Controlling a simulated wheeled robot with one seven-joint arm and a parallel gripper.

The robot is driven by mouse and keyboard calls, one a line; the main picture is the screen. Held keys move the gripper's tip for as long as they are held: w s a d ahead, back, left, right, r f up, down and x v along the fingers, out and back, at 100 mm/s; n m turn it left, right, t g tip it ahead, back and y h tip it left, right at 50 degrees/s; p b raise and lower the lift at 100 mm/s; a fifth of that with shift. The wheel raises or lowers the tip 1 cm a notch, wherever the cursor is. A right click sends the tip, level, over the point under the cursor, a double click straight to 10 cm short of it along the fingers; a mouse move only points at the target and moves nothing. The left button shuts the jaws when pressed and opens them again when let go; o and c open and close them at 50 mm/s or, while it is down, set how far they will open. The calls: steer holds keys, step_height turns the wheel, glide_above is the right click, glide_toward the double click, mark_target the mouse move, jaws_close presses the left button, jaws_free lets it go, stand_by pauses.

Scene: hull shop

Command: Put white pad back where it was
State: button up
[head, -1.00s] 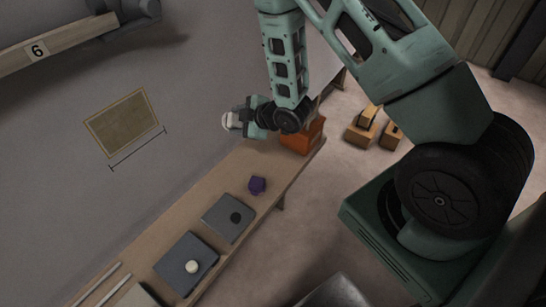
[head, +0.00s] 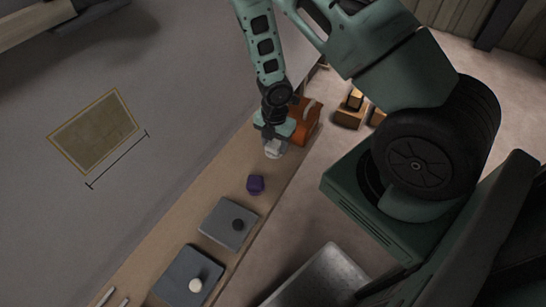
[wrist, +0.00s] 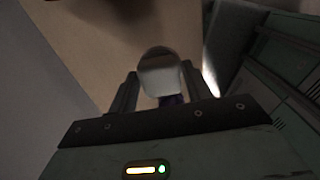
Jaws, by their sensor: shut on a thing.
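My gripper (head: 271,140) is shut on the white pad (head: 273,149), a pale rounded piece, and holds it over the far part of the workbench (head: 222,180). In the wrist view the pad (wrist: 160,72) sits between the two fingers of my gripper (wrist: 158,88). A dark purple patch shows just below it there. I cannot tell whether the pad touches the bench. Nearer, one grey plate (head: 212,216) bears a black round piece (head: 238,225), and another grey plate (head: 175,270) bears a white round piece (head: 195,286).
A small purple block (head: 255,185) stands on the bench between my gripper and the plates. An orange-brown box (head: 303,122) is close to the right of my gripper. Wooden blocks (head: 351,116) lie on the floor beyond. Pale rods (head: 107,296) lie at the near end.

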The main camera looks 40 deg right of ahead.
mark_target(274, 153)
steer(key=shift+f+b, duration=0.35)
steer(key=shift+f, duration=2.15)
steer(key=shift+f, duration=0.1)
steer(key=o, duration=0.9)
